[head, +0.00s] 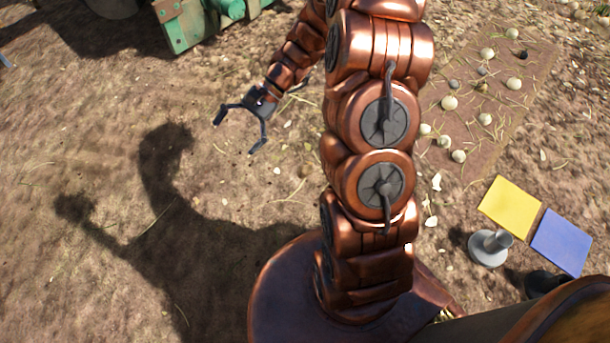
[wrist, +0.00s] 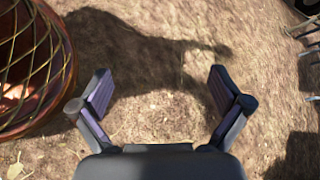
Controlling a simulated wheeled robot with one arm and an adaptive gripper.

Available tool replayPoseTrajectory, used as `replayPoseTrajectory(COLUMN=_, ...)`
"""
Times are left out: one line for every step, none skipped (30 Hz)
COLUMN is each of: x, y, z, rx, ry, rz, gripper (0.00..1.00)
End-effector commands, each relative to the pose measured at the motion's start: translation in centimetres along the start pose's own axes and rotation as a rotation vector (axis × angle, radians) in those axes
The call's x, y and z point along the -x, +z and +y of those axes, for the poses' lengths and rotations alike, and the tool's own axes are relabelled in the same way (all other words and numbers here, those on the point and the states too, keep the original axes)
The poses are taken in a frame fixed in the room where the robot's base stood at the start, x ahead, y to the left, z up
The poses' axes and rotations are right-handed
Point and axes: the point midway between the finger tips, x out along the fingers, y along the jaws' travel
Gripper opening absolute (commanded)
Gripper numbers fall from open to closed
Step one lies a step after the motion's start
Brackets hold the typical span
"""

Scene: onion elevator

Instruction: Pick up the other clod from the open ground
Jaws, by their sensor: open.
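My gripper (head: 237,133) is open and empty over bare brown ground, left of my arm in the head view. In the wrist view my gripper (wrist: 160,85) has its two fingers wide apart, with only soil and straw bits between them. I cannot make out a clod on the open ground for sure. Several small dark lumps, such as one dark lump (head: 522,54), lie among pale round onions (head: 449,102) on a brown mat (head: 540,100) at the upper right. My arm hides part of the ground in the middle.
A green machine (head: 185,28) stands at the top left. A yellow panel (head: 510,205), a blue panel (head: 562,241) and a grey pedestal (head: 490,247) are at the lower right. A reddish rounded thing with golden criss-cross lines (wrist: 35,60) is close on the wrist view's left. Left ground is free.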

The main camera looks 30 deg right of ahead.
Motion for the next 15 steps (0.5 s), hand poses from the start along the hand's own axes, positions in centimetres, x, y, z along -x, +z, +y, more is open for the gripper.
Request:
replayPoseTrajectory(x=-0.5, y=-2.4, z=0.4, rx=-0.039, ry=-0.039, rz=-0.008, gripper=1.0)
replayPoseTrajectory(x=-0.5, y=-3.5, z=0.4, rx=-0.059, ry=-0.062, rz=-0.01, gripper=1.0)
replayPoseTrajectory(x=-0.5, y=-5.0, z=0.4, rx=-0.087, ry=-0.094, rz=-0.013, gripper=1.0)
replayPoseTrajectory(x=-0.5, y=-6.2, z=0.5, rx=-0.107, ry=-0.116, rz=-0.015, gripper=1.0)
replayPoseTrajectory(x=-0.5, y=-7.3, z=0.5, rx=-0.127, ry=-0.141, rz=-0.015, gripper=1.0)
replayPoseTrajectory(x=-0.4, y=-8.9, z=0.7, rx=-0.154, ry=-0.171, rz=-0.017, gripper=1.0)
replayPoseTrajectory(x=-0.5, y=-10.0, z=0.8, rx=-0.177, ry=-0.194, rz=-0.02, gripper=1.0)
replayPoseTrajectory(x=-0.5, y=-11.2, z=1.1, rx=-0.197, ry=-0.217, rz=-0.022, gripper=1.0)
replayPoseTrajectory(x=-0.4, y=-12.8, z=1.3, rx=-0.225, ry=-0.25, rz=-0.023, gripper=1.0)
replayPoseTrajectory(x=-0.5, y=-14.0, z=1.6, rx=-0.247, ry=-0.272, rz=-0.024, gripper=1.0)
replayPoseTrajectory(x=-0.4, y=-15.2, z=1.9, rx=-0.268, ry=-0.296, rz=-0.024, gripper=1.0)
replayPoseTrajectory(x=-0.3, y=-16.8, z=2.3, rx=-0.295, ry=-0.328, rz=-0.023, gripper=1.0)
replayPoseTrajectory(x=-0.2, y=-18.1, z=2.6, rx=-0.316, ry=-0.352, rz=-0.022, gripper=1.0)
replayPoseTrajectory(x=-0.3, y=-19.3, z=3.1, rx=-0.338, ry=-0.374, rz=-0.023, gripper=1.0)
replayPoseTrajectory(x=-0.2, y=-20.9, z=3.6, rx=-0.368, ry=-0.405, rz=-0.022, gripper=1.0)
